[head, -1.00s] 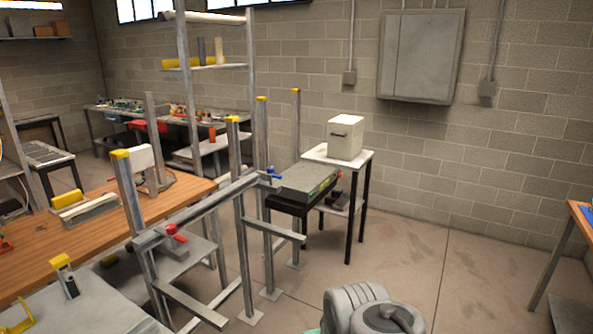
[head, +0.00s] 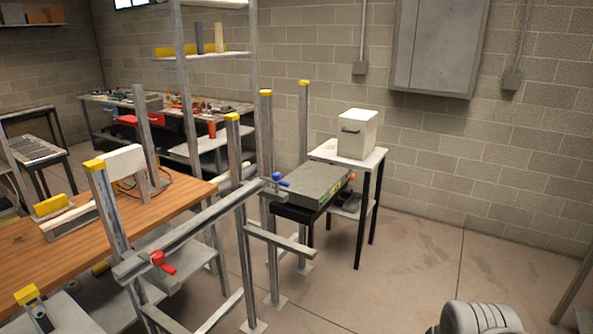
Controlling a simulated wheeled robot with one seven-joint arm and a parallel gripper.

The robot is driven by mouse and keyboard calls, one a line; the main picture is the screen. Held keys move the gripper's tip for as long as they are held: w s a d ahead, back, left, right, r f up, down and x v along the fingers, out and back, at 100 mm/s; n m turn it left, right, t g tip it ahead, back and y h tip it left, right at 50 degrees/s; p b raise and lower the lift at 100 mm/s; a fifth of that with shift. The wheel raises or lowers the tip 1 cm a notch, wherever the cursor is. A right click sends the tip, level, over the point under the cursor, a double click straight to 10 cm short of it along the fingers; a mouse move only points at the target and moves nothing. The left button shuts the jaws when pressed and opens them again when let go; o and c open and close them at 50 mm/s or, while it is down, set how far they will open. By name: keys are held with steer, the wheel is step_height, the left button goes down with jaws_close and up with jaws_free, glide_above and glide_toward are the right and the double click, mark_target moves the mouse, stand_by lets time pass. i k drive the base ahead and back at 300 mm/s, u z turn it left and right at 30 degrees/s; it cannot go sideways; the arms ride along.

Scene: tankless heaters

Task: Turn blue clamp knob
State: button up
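The small blue clamp knob (head: 279,180) sits at the right end of a grey metal bar (head: 195,230), close to upright posts with yellow caps. A red knob (head: 160,261) with a handle is at the bar's nearer left end. My gripper is not in view. A grey rounded part of my arm shows at the bottom right, well apart from the blue knob.
A black-legged table with a grey slab (head: 313,183) stands just right of the blue knob. A white box (head: 357,133) stands on a small table behind it. A wooden workbench (head: 110,218) is at left. Floor (head: 410,250) is clear at right.

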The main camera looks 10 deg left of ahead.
mark_target(276, 175)
steer(key=u, duration=0.4)
steer(key=i, duration=1.85)
steer(key=u, duration=0.45)
